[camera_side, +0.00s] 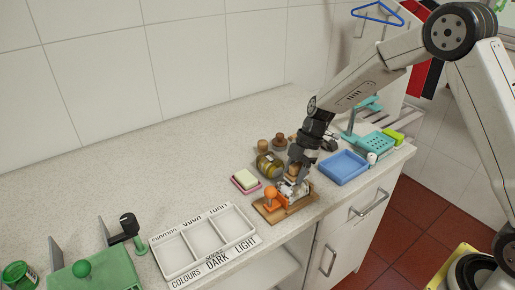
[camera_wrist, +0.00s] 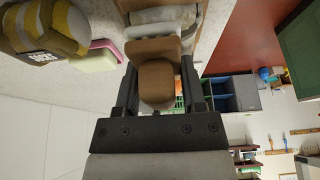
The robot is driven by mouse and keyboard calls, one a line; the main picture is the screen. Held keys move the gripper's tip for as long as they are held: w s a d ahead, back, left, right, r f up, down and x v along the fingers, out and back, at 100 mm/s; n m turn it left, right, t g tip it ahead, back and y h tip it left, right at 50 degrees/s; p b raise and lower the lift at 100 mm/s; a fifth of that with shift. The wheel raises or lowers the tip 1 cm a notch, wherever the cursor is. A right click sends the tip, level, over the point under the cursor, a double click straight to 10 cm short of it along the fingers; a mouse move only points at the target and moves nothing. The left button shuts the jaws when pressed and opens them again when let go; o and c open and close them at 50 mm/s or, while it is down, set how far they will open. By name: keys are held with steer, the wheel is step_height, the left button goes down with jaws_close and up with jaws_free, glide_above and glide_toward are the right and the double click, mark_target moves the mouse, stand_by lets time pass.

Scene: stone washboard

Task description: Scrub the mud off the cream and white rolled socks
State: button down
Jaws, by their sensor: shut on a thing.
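My gripper (camera_wrist: 160,92) is shut on the brown wooden knob of a scrubbing brush (camera_wrist: 158,82). The brush has a brown block with pale bristles at its far side. A whitish roll (camera_wrist: 165,15), seemingly the cream and white socks, lies just beyond the bristles, partly cut off by the frame. In the side view, my gripper (camera_side: 296,172) is low over the wooden-framed washboard (camera_side: 268,216), where the pale roll (camera_side: 289,189) is mostly hidden. Bristles and roll look very close; contact and any mud cannot be made out.
An orange fitting (camera_side: 271,200) stands on the washboard. A yellow-grey roll (camera_side: 269,164) lies behind, near soap on a pink dish (camera_side: 246,182). Brown knobbed items (camera_side: 279,140) stand further back. A blue tray (camera_side: 345,167) is right, and a white labelled sorting tray (camera_side: 206,242) left.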

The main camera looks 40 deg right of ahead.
mark_target(281, 186)
steer(key=shift+d, duration=0.75)
steer(key=shift+a, duration=2.45)
steer(key=shift+d, duration=2.45)
steer(key=shift+a, duration=2.5)
steer(key=shift+d, duration=2.5)
steer(key=shift+r, duration=3.95)
